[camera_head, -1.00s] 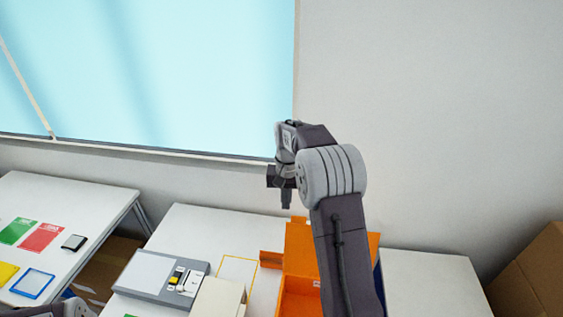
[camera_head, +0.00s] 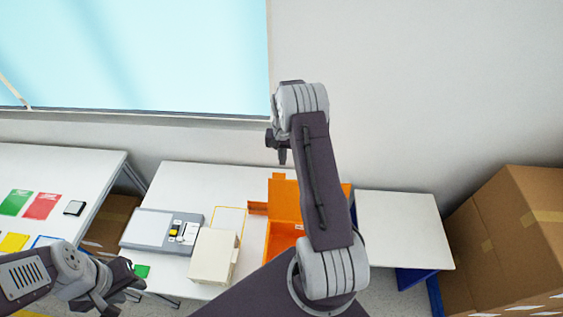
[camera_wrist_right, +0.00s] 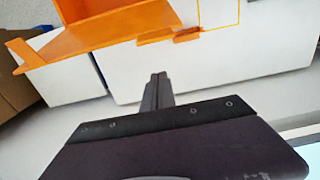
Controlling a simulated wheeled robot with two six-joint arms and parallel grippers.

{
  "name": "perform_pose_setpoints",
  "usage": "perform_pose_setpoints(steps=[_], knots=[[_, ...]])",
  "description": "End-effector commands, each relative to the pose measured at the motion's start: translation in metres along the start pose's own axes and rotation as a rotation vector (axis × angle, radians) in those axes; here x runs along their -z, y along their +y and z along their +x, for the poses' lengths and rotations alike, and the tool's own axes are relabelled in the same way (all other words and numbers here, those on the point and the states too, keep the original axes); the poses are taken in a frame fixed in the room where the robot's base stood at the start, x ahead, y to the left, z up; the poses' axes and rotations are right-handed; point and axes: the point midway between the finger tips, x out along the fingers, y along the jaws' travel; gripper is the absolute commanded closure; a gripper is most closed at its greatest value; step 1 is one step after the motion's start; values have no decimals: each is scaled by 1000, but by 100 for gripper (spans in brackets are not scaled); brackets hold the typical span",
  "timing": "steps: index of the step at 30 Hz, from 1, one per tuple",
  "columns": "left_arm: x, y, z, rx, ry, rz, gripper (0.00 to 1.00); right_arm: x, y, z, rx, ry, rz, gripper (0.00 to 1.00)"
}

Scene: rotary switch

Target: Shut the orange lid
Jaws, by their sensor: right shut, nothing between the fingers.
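The orange box stands on the middle table, with its orange lid (camera_head: 285,198) raised at the back and a side flap (camera_head: 258,208) sticking out left. My right arm hides the box's right part. The box and lid parts also show at the top of the right wrist view (camera_wrist_right: 95,33), partly cut off. My right gripper (camera_head: 282,157) is above and behind the lid, shut and empty; its closed fingers show in the wrist view (camera_wrist_right: 158,90), apart from the orange parts. My left gripper (camera_head: 128,285) is low at the left, away from the box; its finger opening is unclear.
A grey device (camera_head: 162,229) with switches and a cream box (camera_head: 213,255) stand left of the orange box. A yellow outline (camera_head: 230,220) marks the table between. Cardboard boxes (camera_head: 515,225) stand at the right. The white table top (camera_head: 405,225) right of the arm is clear.

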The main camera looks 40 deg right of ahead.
Motion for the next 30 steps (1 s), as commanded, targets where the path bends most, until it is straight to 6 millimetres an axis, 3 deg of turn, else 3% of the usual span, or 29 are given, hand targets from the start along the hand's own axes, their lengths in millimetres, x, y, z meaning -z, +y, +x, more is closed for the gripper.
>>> perform_pose_setpoints(steps=[2,3,9,23,30], knots=[[1,0,-14,0,0,0,64,-3,0,6,-1,-3,-1,100],[2,0,-22,0,0,0,64,-11,0,-2,0,-2,-2,100],[4,1,-36,0,0,0,64,-33,0,-5,0,0,0,100],[4,1,-35,0,0,0,64,-38,0,-3,0,5,0,100],[2,0,-21,0,0,0,64,-37,-1,-4,1,78,-3,100]])
